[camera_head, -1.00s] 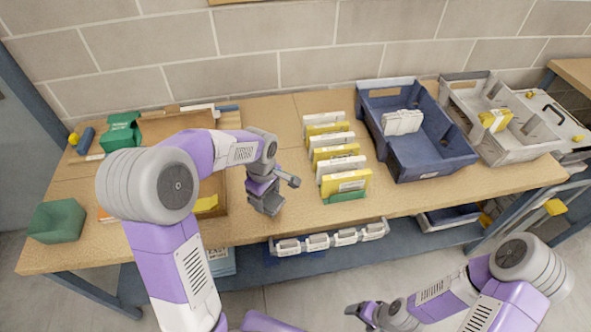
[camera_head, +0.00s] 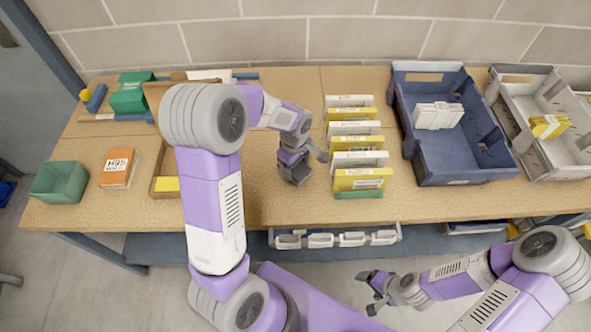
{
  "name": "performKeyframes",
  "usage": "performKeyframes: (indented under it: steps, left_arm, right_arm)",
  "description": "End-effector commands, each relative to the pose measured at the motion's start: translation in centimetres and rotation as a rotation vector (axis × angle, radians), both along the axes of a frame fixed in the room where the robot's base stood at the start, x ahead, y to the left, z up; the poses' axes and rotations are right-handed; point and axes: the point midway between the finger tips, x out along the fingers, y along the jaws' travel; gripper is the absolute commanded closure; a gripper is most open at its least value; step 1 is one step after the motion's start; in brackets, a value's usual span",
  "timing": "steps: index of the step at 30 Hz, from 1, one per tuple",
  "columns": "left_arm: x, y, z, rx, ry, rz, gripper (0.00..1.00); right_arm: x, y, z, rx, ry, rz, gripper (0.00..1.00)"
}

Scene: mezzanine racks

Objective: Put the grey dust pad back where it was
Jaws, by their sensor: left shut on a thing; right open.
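My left gripper (camera_head: 296,172) is low over the bench's wooden top, just left of the row of white and yellow packets. It is shut on a small grey thing, apparently the grey dust pad; the gripper's own grey parts hide most of it, so its outline is unclear. I cannot tell whether it touches the bench. My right gripper (camera_head: 372,290) is open and empty, in front of the bench at the lower right.
White and yellow packets (camera_head: 358,158) stand in a row. A blue crate (camera_head: 450,170) and a grey crate (camera_head: 545,160) are to the right. A green bin (camera_head: 58,182), an orange box (camera_head: 117,168) and a wooden tray (camera_head: 163,187), partly behind my arm, are left. Bare bench (camera_head: 252,205) lies around my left gripper.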

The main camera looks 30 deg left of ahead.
Motion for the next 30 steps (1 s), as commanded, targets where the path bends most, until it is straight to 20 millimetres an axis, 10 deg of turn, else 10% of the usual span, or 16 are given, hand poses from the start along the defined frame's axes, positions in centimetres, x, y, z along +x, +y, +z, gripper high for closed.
performKeyframes:
  steps: [14,15,20,30]
  left_arm:
    - [0.0,0.0,-2.5,0.0,0.002,0.0,0.65]
    - [0.0,0.0,-2.6,0.0,0.002,0.0,0.31]
    - [0.0,0.0,-2.5,0.0,0.002,0.0,0.06]
    - [0.0,0.0,-2.2,0.0,0.001,0.001,0.06]
  right_arm:
    - [0.0,0.0,-0.9,0.0,-0.001,0.0,0.23]
    - [0.0,0.0,-0.9,0.0,-0.001,0.0,0.23]
    - [0.0,0.0,-0.8,0.0,-0.001,0.0,0.23]
    - [0.0,0.0,-0.5,0.0,-0.001,0.0,0.23]
